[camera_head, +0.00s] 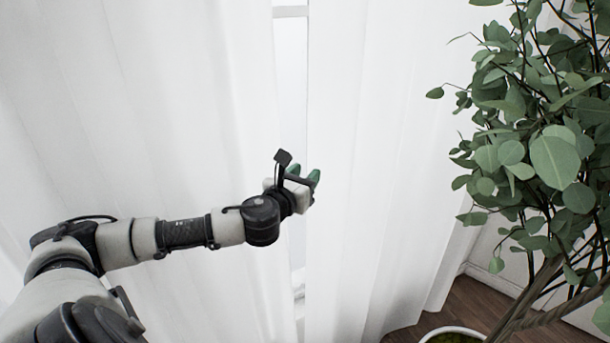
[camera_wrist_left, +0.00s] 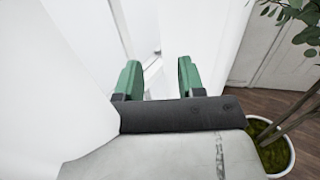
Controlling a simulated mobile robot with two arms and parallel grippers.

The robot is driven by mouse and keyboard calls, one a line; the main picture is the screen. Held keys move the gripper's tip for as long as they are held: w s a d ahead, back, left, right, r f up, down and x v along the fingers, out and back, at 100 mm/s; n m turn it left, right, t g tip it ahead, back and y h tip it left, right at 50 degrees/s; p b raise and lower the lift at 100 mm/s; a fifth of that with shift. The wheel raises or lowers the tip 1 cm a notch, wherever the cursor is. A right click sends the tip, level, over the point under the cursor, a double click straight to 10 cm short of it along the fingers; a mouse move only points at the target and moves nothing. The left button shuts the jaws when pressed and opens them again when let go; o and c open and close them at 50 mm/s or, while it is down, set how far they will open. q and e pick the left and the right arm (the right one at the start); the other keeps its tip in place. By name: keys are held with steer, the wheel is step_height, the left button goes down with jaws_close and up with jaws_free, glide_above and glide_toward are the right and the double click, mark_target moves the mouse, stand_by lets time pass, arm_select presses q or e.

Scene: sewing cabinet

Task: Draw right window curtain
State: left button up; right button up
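The right curtain (camera_head: 390,130) is white and pleated and hangs from the top of the head view down towards the floor. The left curtain (camera_head: 150,110) hangs on the other side, and a narrow bright gap (camera_head: 291,70) lies between the two. My left gripper (camera_head: 306,176) is at this gap, by the inner edge of the right curtain. In the left wrist view, its two green fingers (camera_wrist_left: 157,80) stand apart, with no cloth clearly between them. The right curtain (camera_wrist_left: 222,40) is just beyond the right finger; I cannot tell if they touch. My right gripper is not in view.
A leafy plant (camera_head: 555,160) fills the right side of the head view. Its white pot (camera_head: 455,333) stands on the brown wooden floor (camera_head: 468,303), right of the right curtain. A white wall panel (camera_wrist_left: 272,60) shows behind the plant.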

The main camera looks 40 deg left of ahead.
arm_select(q)
steer(key=shift+w, duration=0.1)
steer(key=s+d+b, duration=0.2)
steer(key=s+b, duration=0.1)
steer(key=s, duration=0.7)
steer(key=shift+s, duration=0.4)
steer(key=shift+a, duration=0.1)
